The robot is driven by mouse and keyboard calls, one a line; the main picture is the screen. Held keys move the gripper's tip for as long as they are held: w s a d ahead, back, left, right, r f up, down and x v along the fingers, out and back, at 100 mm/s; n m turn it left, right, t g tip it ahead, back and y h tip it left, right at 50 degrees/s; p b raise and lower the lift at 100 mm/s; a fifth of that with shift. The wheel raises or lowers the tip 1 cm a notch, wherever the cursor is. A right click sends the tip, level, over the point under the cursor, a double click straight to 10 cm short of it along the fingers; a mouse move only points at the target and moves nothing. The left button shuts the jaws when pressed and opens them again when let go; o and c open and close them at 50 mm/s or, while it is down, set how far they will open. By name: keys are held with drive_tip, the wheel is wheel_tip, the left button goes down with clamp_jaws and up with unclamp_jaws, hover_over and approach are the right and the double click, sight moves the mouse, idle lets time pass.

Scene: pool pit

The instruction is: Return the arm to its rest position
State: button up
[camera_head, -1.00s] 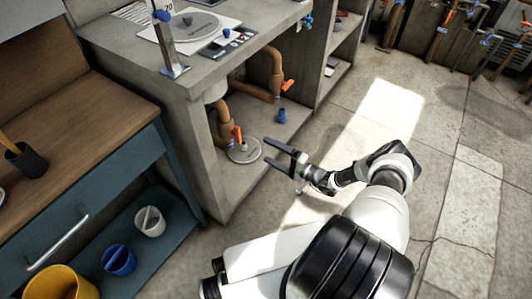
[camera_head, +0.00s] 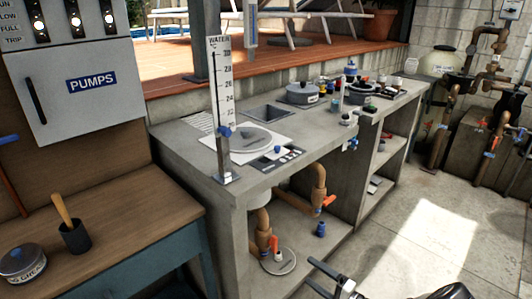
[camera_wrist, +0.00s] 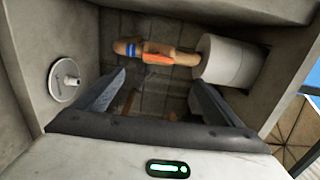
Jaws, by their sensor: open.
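My gripper (camera_head: 318,276) is low at the bottom edge of the head view, in front of the counter's lower opening. Its jaws are apart and empty. In the wrist view, both dark fingers (camera_wrist: 160,86) show with a gap between them. Past the fingertips is a brown pipe with an orange handle (camera_wrist: 158,58) and a white cylinder (camera_wrist: 228,62). A round disc with a white stub (camera_wrist: 65,80) lies to the left. Most of my arm is cut off below the head view.
The concrete counter (camera_head: 190,150) stands beside and above my gripper. Under it are brown pipes (camera_head: 318,185), a blue piece (camera_head: 321,229) and the round disc (camera_head: 278,262). A wooden bench (camera_head: 130,215) is at left. Open floor (camera_head: 430,225) lies to the right.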

drive_tip(key=s+a+r+n+g+h, duration=0.2)
drive_tip(key=a+r+n+g, duration=0.15)
drive_tip(key=r, duration=0.75)
drive_tip(key=s+a+r+n+g+h, duration=0.1)
drive_tip(key=s+a+r+n+g, duration=0.3)
drive_tip(key=r, duration=0.6)
drive_tip(key=s+a+r+n+g+h, duration=0.1)
drive_tip(key=a+r+n+g+h, duration=0.15)
drive_tip(key=r+g, duration=0.6)
drive_tip(key=s+r+t+h, duration=0.3)
drive_tip(key=s+r, duration=0.3)
drive_tip(key=r, duration=0.3)
drive_tip(key=s+r+t+h, duration=0.3)
drive_tip(key=s+r, duration=0.4)
drive_tip(key=r, duration=0.3)
drive_tip(key=s+r+t, duration=0.2)
drive_tip(key=s, duration=0.8)
wheel_tip(320, 180, up, 28)
drive_tip(key=p, duration=2.8)
drive_tip(key=shift+w+d+f, duration=0.15)
drive_tip(key=shift+w+d, duration=0.15)
drive_tip(key=shift+d, duration=0.1)
